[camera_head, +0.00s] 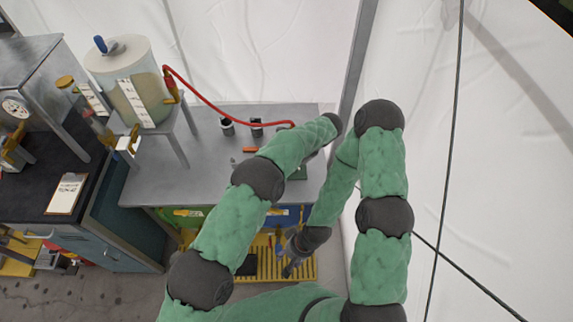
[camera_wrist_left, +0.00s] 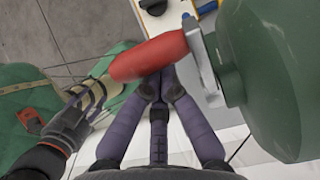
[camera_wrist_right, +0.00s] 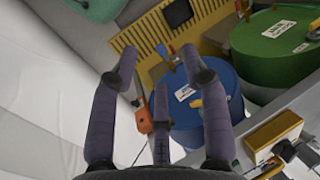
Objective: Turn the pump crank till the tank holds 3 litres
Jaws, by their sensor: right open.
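The tank (camera_head: 118,75) is a clear cylinder with a pale lid and blue knob, on a stand at upper left. A white scale strip (camera_head: 135,102) runs down its front; marks and level are too small to read. The crank's red handle (camera_wrist_left: 150,57) crosses the left wrist view, its metal arm joining a green pump body (camera_wrist_left: 275,75). My left gripper (camera_wrist_left: 160,84) has its fingers drawn together at the handle, tips partly hidden behind it, and looks shut on it. My right gripper (camera_head: 288,268) hangs low; it is open and empty in the right wrist view (camera_wrist_right: 159,58).
A red hose (camera_head: 210,100) runs from the tank along the grey bench (camera_head: 165,165). Two dark cups (camera_head: 227,126) stand there. A blue drum (camera_wrist_right: 205,110), a green drum (camera_wrist_right: 275,45) and a yellow slatted pallet (camera_wrist_right: 145,38) lie near my right gripper. White tent wall is at right.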

